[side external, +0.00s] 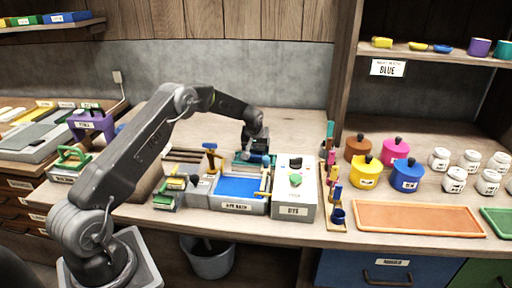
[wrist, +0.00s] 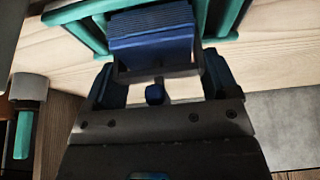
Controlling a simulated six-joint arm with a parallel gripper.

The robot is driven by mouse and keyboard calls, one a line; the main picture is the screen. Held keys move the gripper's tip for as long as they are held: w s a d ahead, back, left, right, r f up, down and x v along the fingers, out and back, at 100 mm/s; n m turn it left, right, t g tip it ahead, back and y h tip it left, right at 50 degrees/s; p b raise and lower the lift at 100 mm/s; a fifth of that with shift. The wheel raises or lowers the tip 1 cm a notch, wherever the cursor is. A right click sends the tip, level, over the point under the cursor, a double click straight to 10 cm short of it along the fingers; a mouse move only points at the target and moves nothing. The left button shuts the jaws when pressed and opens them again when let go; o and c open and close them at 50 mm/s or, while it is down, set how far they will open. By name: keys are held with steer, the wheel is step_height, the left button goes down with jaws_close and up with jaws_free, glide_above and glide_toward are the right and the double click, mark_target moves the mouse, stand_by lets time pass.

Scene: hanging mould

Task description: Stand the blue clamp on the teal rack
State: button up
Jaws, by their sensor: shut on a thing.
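The blue clamp (wrist: 152,35) is in the wrist view, with a ribbed blue block, a dark frame and a small blue knob below it. My gripper (wrist: 158,80) is shut on the clamp. The teal rack (wrist: 232,14) shows at the top of the wrist view, with teal bars on both sides of the blue block. The block overlaps the rack in this view; whether they touch cannot be told. In the side view my gripper (side external: 256,147) is low over the back of the bench, and the clamp is too small and dark there to make out.
A blue-lined tray (side external: 240,188) and a grey box (side external: 295,187) with a green knob stand in front of my gripper. A blue-and-yellow post (side external: 211,155) stands close on the left. A teal-handled tool (wrist: 24,125) shows at the left in the wrist view.

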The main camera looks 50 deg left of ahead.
steer(key=o, duration=0.9)
steer(key=shift+r, duration=0.5)
steer(key=s+d+r+m, duration=0.1)
steer(key=s+d+r, duration=0.35)
steer(key=r, duration=0.55)
steer(key=s+d+r+m, duration=0.1)
steer(key=s+d+r, duration=0.2)
steer(key=d+r, duration=0.45)
steer(key=s+d+r+m+t+h, duration=0.1)
steer(key=s+d+r+m, duration=0.1)
steer(key=s+d+r, duration=0.7)
steer(key=s+d+m, duration=0.1)
steer(key=s+d, duration=0.2)
steer(key=s, duration=0.4)
steer(key=s+d+f+m+t+h, duration=0.1)
steer(key=s+d+m, duration=0.1)
steer(key=s, duration=0.5)
steer(key=s+d+f+m+h, duration=0.1)
steer(key=s+d+m, duration=0.1)
steer(key=s, duration=0.6)
steer(key=shift+d+f, duration=0.15)
steer(key=shift+d, duration=0.7)
